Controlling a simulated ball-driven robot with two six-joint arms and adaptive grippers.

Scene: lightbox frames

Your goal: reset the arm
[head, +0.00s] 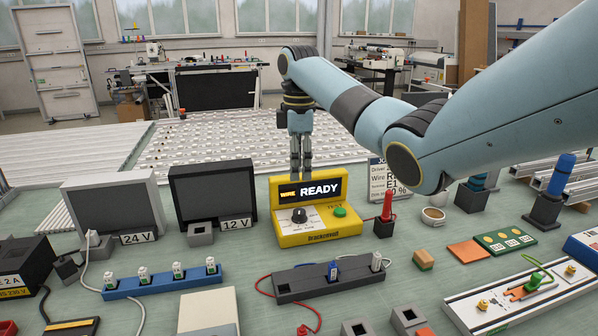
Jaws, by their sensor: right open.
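My right arm comes in from the right, and its gripper (301,170) points straight down, with its fingertips just in front of or behind the top of the yellow tester (288,236). The gripper is open, with nothing seen between its fingers. The tester's display reads "WIRE READY", and a black knob and a green button sit on its front panel. I cannot tell whether the fingertips touch the tester. My left gripper is not in view.
Two dark screens (110,205) labelled 24 V and 12 V stand on the left. A blue strip (150,286) and a dark block (318,281) with plugs lie in front. A red probe (386,208) stands right of the tester. The green tabletop (240,270) has small clear patches.

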